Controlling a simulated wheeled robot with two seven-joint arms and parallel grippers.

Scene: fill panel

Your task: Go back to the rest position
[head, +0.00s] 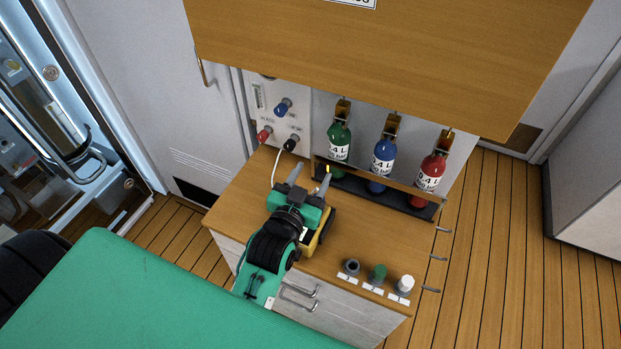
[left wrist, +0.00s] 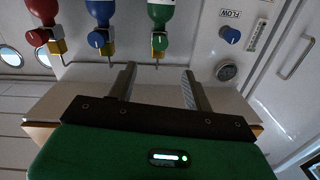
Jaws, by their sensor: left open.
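My left gripper (head: 309,176) is open and empty, with its two fingers spread apart above the wooden counter (head: 360,248). In the left wrist view its fingers (left wrist: 157,88) also stand apart with nothing between them. The fingers point toward the wall panel (head: 296,113). The green arm behind the gripper reaches in over the counter's front edge. My right gripper shows in neither view.
Green (head: 339,140), blue (head: 383,157) and red (head: 431,172) bottles stand in a rack at the counter's back. A black (head: 351,267), a green (head: 377,273) and a white cap (head: 405,284) sit at the front right. A wooden door (head: 400,50) hangs above. A yellow-black object (head: 318,236) is beside my arm.

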